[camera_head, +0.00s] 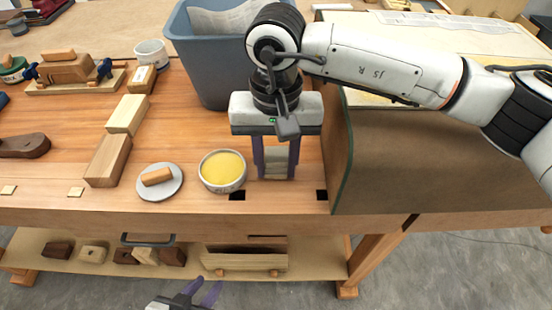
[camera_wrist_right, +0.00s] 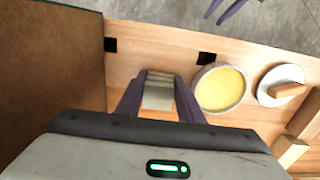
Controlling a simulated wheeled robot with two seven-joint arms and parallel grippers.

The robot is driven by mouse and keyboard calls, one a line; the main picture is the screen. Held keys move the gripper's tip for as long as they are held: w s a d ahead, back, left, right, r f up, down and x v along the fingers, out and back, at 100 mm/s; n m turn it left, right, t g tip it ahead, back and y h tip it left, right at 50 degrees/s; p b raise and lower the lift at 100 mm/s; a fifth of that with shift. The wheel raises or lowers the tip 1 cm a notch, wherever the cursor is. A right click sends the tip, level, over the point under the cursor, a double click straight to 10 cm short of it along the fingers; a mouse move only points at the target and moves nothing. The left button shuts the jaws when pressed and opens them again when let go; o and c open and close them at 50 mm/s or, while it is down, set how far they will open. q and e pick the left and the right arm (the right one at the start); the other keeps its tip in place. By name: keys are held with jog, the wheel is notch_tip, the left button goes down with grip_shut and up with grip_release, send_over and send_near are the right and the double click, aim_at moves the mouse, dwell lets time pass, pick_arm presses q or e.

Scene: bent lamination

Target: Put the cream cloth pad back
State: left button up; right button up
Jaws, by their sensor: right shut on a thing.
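The cream cloth pad (camera_head: 276,162) is a small pale block, layered at one end, between the purple fingers of my right gripper (camera_head: 275,172). It also shows between the fingers in the right wrist view (camera_wrist_right: 158,95). My right gripper points down and is shut on the pad, low over the wooden bench. I cannot tell whether the pad touches the bench top. It is just right of the bowl of yellow paste (camera_head: 222,171). My left gripper (camera_head: 202,293) is at the bottom edge, in front of the bench, with its fingers apart and nothing between them.
A white saucer (camera_head: 144,190) with a wooden block stands left of the bowl. A blue-grey bin (camera_head: 205,65) stands behind. A large brown curved form (camera_head: 430,160) bounds the right side. Wooden blocks (camera_head: 108,160) lie further left. Two dark square holes (camera_head: 237,195) are near the front edge.

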aim_at(276, 160)
jog(key=shift+f+b, duration=0.25)
jog(key=shift+b, duration=0.1)
jog(key=o, duration=1)
jog(key=shift+r, duration=0.1)
jog(key=shift+c, duration=0.2)
notch_tip(276, 160, up, 12)
jog(key=shift+r, duration=0.2)
